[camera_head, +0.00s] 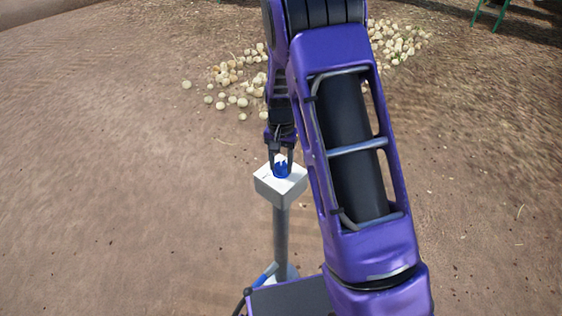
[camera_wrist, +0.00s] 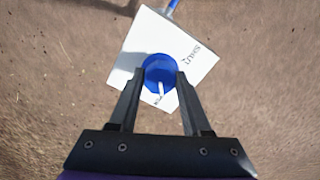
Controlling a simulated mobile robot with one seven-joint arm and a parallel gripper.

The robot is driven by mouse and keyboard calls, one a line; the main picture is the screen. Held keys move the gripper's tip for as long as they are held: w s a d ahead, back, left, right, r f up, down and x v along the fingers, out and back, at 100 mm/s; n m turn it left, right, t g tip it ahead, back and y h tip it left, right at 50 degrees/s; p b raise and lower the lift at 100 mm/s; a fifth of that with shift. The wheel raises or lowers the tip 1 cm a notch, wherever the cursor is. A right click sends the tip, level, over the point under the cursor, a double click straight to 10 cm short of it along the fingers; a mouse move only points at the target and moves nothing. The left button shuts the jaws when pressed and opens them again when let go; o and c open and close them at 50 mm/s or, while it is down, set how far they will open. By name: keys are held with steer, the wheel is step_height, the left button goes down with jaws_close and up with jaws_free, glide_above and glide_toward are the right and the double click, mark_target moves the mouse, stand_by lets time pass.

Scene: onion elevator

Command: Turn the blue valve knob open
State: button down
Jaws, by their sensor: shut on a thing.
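The blue valve knob (camera_head: 281,170) sits on top of a white box (camera_head: 279,190) on a grey post. In the wrist view the knob (camera_wrist: 159,70) is round, with a white pointer line running toward the lower edge of the box top (camera_wrist: 190,50). Lettering that seems to read "SHUT" is on the right side of the top, and smaller lettering lies near the pointer's end. My gripper (camera_head: 281,160) reaches down from above with its fingers on either side of the knob and is shut on it. The fingertips (camera_wrist: 158,76) partly cover the knob's sides.
A blue pipe (camera_head: 266,274) runs by the foot of the grey post (camera_head: 281,240). Several pale onions (camera_head: 235,85) lie on the dirt ground behind. A green metal frame (camera_head: 490,14) stands at the back right. The ground to the left is clear.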

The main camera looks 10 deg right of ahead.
mark_target(281, 165)
steer(key=shift+m, duration=1.1)
steer(key=shift+c, duration=1.8)
jaws_free()
step_height(281, 165, up, 17)
steer(key=p, duration=0.2)
steer(key=shift+r+p, duration=0.2)
steer(key=shift+p, duration=0.1)
